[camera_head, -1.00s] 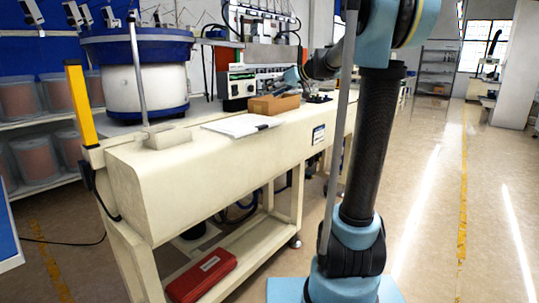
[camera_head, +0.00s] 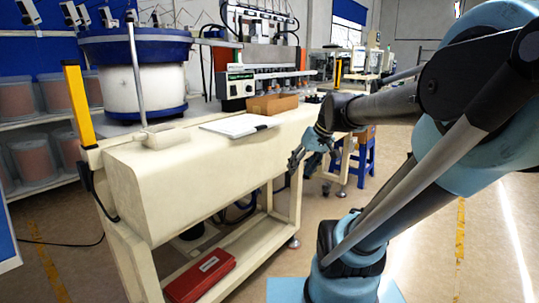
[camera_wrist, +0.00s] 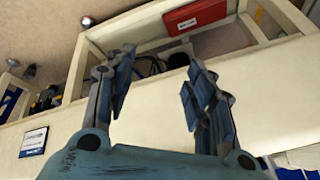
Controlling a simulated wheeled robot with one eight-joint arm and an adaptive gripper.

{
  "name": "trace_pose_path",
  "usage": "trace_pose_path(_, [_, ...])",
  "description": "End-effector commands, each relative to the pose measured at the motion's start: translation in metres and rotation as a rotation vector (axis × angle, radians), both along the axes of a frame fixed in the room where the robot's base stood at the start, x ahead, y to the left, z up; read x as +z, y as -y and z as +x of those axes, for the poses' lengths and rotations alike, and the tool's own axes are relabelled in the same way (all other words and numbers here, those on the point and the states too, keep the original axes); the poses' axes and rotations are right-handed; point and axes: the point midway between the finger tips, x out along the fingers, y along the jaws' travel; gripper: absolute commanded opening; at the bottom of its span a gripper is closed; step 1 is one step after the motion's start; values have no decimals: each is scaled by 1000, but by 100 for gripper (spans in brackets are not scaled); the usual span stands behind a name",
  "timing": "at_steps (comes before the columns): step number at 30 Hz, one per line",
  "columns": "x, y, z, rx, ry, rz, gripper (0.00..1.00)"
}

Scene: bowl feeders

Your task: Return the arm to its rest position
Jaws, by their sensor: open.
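My arm reaches from its base at the lower right of the head view up and then forward to the bench's front side. My gripper (camera_head: 297,160) hangs in front of the cream bench (camera_head: 185,185), near its right end and below its top edge. In the wrist view my gripper (camera_wrist: 155,85) has its two fingers wide apart, with nothing between them. The bench's front panel (camera_wrist: 150,120) shows behind the fingers. From the head view I cannot tell the exact gap between gripper and panel.
A cardboard box (camera_head: 272,105) and a white clipboard (camera_head: 238,125) lie on the bench top. A red toolbox (camera_head: 200,277) lies on the lower shelf and also shows in the wrist view (camera_wrist: 195,16). A white and blue bowl feeder (camera_head: 145,75) stands at the left. Floor right of the bench is open.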

Motion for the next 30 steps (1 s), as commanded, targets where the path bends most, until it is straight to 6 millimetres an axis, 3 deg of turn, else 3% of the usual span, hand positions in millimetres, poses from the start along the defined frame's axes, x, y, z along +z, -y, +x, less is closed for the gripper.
trace_pose_path(1, [-17, 8, -19, -29, -24, -29, 49])
trace_pose_path(6, [-67, 39, -72, -145, -97, -131, 49])
trace_pose_path(12, [-111, 68, -115, -265, -148, -228, 49])
trace_pose_path(18, [-129, 79, -132, -318, -166, -269, 49])
trace_pose_path(30, [-130, 80, -133, -320, -167, -271, 49])
